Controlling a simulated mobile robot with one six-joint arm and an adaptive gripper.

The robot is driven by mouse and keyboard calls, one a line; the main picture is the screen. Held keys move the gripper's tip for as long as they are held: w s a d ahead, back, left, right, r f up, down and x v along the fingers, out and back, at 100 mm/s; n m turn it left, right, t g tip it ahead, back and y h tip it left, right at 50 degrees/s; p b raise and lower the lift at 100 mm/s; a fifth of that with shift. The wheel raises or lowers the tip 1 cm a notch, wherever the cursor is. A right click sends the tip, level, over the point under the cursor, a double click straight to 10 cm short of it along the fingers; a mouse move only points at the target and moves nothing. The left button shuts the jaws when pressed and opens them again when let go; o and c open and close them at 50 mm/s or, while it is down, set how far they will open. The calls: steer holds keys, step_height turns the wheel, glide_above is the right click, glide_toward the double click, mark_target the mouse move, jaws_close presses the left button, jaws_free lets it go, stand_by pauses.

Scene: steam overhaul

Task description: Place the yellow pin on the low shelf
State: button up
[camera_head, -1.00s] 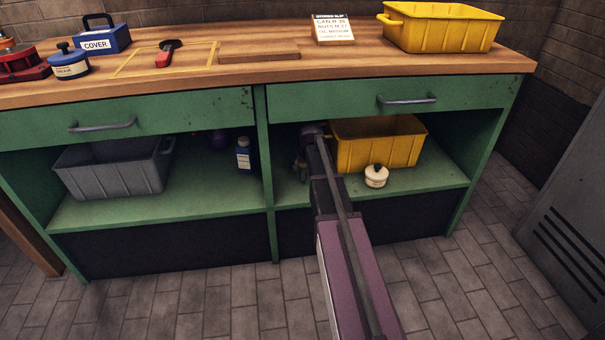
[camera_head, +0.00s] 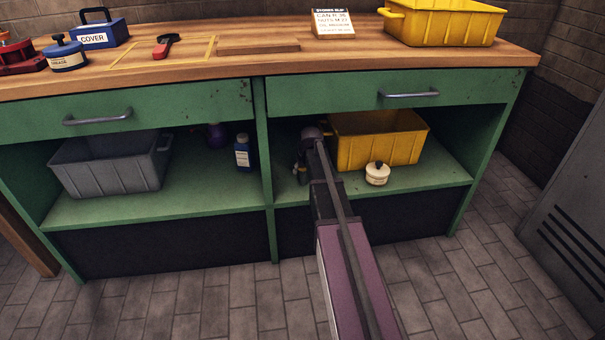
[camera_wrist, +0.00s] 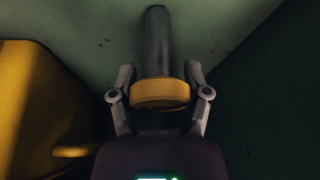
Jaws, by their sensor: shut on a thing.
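The yellow pin shows in the wrist view as a round yellow head (camera_wrist: 160,93) with a thick dark grey shaft (camera_wrist: 157,40). My gripper (camera_wrist: 160,82) is shut on its head, one finger on each side. In the head view my gripper (camera_head: 299,168) is inside the right-hand bay of the green bench, close over the low shelf (camera_head: 425,183) and left of a yellow bin (camera_head: 375,148). My wrist and arm mostly hide the pin there. I cannot tell whether the pin touches the shelf.
A cream pot with a black knob (camera_head: 377,176) stands in front of the bin. The green divider (camera_head: 265,170) is close on the left. A blue bottle (camera_head: 243,155) and a grey bin (camera_head: 110,168) are in the left bay.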

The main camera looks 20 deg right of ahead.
steer(key=shift+f, duration=0.25)
steer(key=o, duration=1.3)
steer(key=shift+r, duration=0.15)
steer(key=p+v, duration=0.5)
steer(key=shift+r, duration=0.3)
steer(key=s, duration=1.2)
steer(key=shift+a+f, duration=0.25)
steer(key=shift+a, duration=0.15)
